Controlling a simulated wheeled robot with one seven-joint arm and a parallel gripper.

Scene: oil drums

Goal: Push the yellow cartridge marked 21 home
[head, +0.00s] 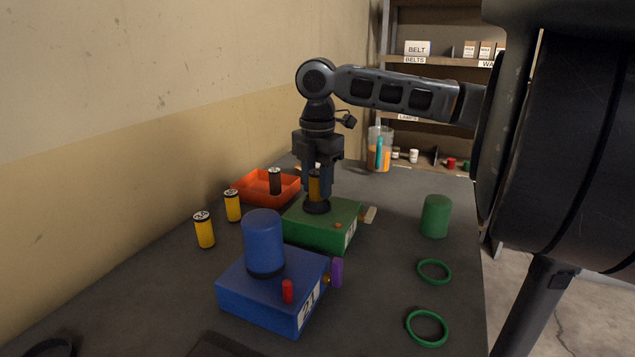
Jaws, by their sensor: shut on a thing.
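My gripper (316,192) points straight down over the green box (332,224). It is shut on a yellow cartridge (314,186), which stands upright between the fingers. The cartridge's lower end is at the black round socket (316,207) on top of the green box. How deep it sits in the socket I cannot tell, and the fingers hide much of it. No number on it can be read. Two more yellow cartridges with black ends, one nearer (204,232) and one farther (232,207), stand on the table at the left.
A blue box (262,295) with a blue cap (263,240) stands in front. An orange-red tray (250,191) holds a dark cartridge (275,181). A green cap (435,217) and two green rings (434,271) lie right. A clear beaker (379,150) stands at the back.

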